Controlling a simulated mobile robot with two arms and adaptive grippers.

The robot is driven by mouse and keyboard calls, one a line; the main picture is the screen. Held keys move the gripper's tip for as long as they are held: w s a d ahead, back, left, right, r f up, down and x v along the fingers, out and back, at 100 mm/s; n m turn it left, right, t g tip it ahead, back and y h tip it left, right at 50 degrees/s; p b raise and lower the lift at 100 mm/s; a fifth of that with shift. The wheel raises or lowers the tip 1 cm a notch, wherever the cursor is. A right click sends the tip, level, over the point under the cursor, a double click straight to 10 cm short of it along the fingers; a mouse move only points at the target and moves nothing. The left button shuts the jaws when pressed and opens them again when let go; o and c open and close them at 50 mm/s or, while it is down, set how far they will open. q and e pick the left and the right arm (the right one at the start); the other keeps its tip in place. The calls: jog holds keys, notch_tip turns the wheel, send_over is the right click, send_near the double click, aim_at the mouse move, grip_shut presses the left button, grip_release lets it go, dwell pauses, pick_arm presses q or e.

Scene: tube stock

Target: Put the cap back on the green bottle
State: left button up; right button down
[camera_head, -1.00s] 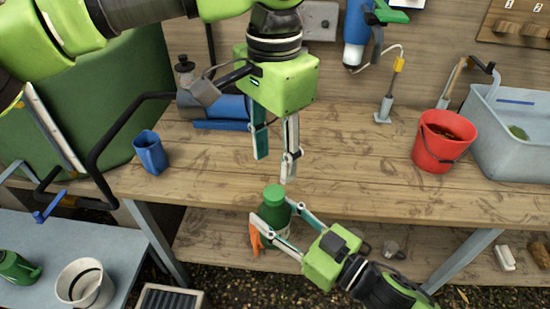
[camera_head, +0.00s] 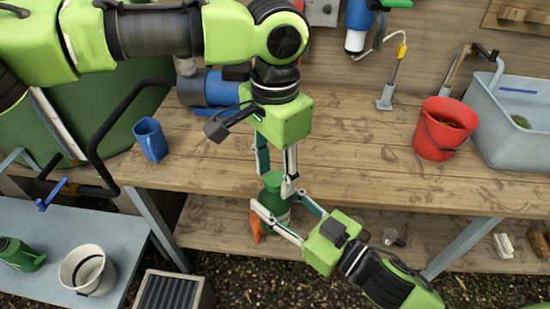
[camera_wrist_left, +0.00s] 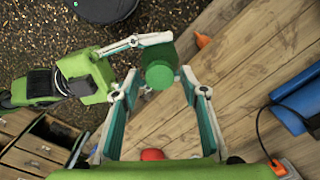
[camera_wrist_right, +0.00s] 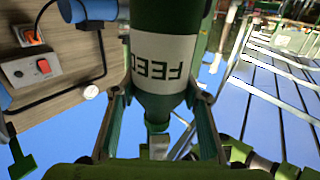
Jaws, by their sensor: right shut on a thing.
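The green bottle (camera_head: 277,209) is upright just in front of the bench's front edge. My right gripper (camera_head: 272,218) is shut on its body; the right wrist view shows its white FEED label (camera_wrist_right: 162,60) between the fingers. A lighter green round cap (camera_wrist_left: 160,74) shows at the bottle's top in the left wrist view; whether it is seated cannot be told. My left gripper (camera_head: 276,187) points down over the bottle top, fingers apart. In the left wrist view its fingertips (camera_wrist_left: 159,82) lie on either side of the cap, without clear contact.
The wooden bench (camera_head: 350,165) is mostly clear. A blue cup (camera_head: 151,140) stands left, a red bucket (camera_head: 436,145) and grey basin (camera_head: 510,130) right. An orange object (camera_head: 256,226) is near the bottle. A white bucket (camera_head: 88,270) stands on the lower left table.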

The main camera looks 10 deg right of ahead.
pick_arm(q)
jog(key=shift+f, duration=0.15)
grip_shut()
jog(key=shift+o, duration=0.4)
grip_release()
jog(key=shift+r, duration=2.3)
jog(key=shift+c, duration=0.4)
notch_tip(320, 180, up, 4)
jog(key=shift+f, duration=0.25)
